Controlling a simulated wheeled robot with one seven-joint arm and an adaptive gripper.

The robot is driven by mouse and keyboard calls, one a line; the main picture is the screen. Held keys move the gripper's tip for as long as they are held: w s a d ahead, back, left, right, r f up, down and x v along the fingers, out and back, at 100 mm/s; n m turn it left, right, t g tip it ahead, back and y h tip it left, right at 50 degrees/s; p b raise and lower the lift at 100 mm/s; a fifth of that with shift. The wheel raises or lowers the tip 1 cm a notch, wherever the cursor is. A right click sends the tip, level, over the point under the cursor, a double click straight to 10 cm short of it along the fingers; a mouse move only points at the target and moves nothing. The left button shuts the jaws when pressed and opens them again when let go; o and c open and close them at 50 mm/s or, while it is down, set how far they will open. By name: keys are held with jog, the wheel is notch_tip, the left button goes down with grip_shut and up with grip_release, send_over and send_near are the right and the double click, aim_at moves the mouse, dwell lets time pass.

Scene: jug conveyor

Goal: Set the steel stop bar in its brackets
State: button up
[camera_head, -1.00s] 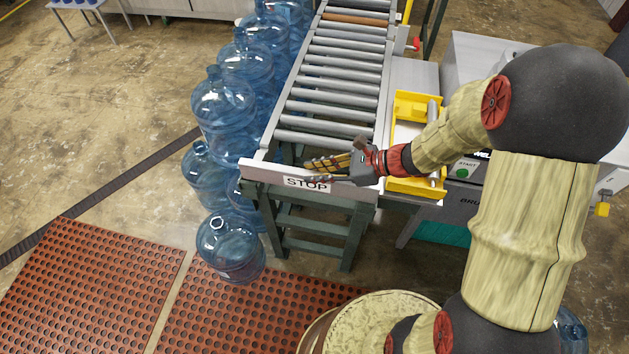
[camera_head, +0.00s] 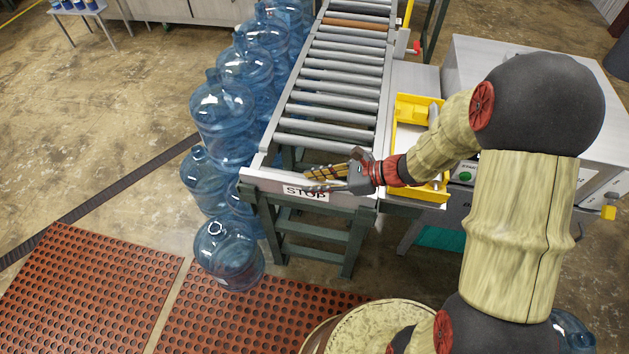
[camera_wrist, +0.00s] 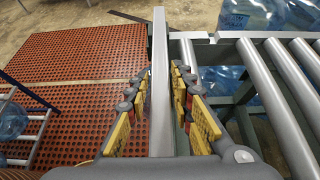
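A long pale bar with a STOP label (camera_head: 306,192) lies across the near end of the roller conveyor. In the wrist view the bar's narrow top edge (camera_wrist: 159,85) runs straight away between my fingers, floor mat on its left and rollers on its right. My gripper (camera_head: 328,180) is over the bar's right half, its fingers partly covering the label. In the wrist view my gripper (camera_wrist: 162,95) is open, with a finger on each side of the bar and narrow gaps showing. I cannot make out the brackets or whether the bar is seated in them.
Roller conveyor (camera_head: 332,92) runs away from me. Blue water jugs (camera_head: 222,105) crowd its left side; one jug (camera_head: 229,252) stands near the mats (camera_head: 85,290). A yellow tray (camera_head: 413,108) with a grey round bar (camera_head: 434,116) lies right, partly behind my arm. A metal cabinet (camera_head: 480,75) stands beyond.

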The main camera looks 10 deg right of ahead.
jog(key=o, duration=0.3)
jog(key=shift+r, duration=0.1)
jog(key=shift+d+r, duration=0.15)
jog(key=shift+r, duration=0.05)
jog(key=p+v, duration=0.4)
jog(key=v, duration=0.7)
jog(key=shift+s+d+r, duration=0.15)
jog(key=s+a+r+n+g+h, duration=0.3)
jog(key=s+r+n+h, duration=0.2)
jog(key=s+r+n, duration=0.5)
jog(key=s+d+r+n+t+h, duration=0.4)
jog(key=r+n, duration=0.4)
jog(key=n, duration=0.4)
jog(key=s+d+h, duration=0.1)
jog(key=h, duration=0.1)
jog(key=shift+s+d+r+t+h, duration=0.2)
jog(key=shift+s+d+t+h, duration=0.1)
jog(key=shift+s, duration=0.1)
